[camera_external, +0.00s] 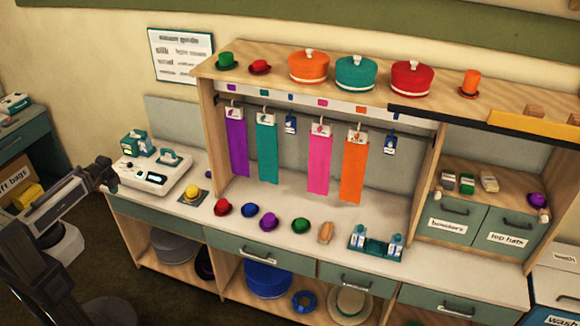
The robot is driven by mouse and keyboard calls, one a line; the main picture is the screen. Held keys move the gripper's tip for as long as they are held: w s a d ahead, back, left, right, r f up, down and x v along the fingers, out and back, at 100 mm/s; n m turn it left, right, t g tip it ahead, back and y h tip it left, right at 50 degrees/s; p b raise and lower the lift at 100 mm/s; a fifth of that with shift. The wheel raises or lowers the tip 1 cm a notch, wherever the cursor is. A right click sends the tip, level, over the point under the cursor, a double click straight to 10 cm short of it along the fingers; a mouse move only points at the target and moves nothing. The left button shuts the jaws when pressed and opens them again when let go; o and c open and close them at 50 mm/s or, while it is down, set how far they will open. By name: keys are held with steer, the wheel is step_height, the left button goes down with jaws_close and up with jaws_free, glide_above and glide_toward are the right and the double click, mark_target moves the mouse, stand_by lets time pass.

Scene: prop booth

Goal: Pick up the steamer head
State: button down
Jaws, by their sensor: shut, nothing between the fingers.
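A white steamer unit (140,181) with teal parts stands at the left end of the counter. On its top right sits a small teal piece with a handle, which looks like the steamer head (170,155). A teal block-shaped part (133,143) is to its left on the same unit. My gripper (112,184) is dark and small in the picture, at the left, in front of the unit's left edge. It is shut and holds nothing. It is apart from the steamer head in the picture; its exact depth is unclear.
A yellow round item (191,192) on a dark pad lies right of the unit. Several small coloured hats, including a red one (222,207), line the counter. Purple (238,148) and other ribbons hang above. A post of the wooden shelf (211,150) rises behind the pad.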

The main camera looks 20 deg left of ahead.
steer(key=c, duration=0.9)
jaws_free()
steer(key=shift+c, duration=0.2)
steer(key=shift+r, duration=0.1)
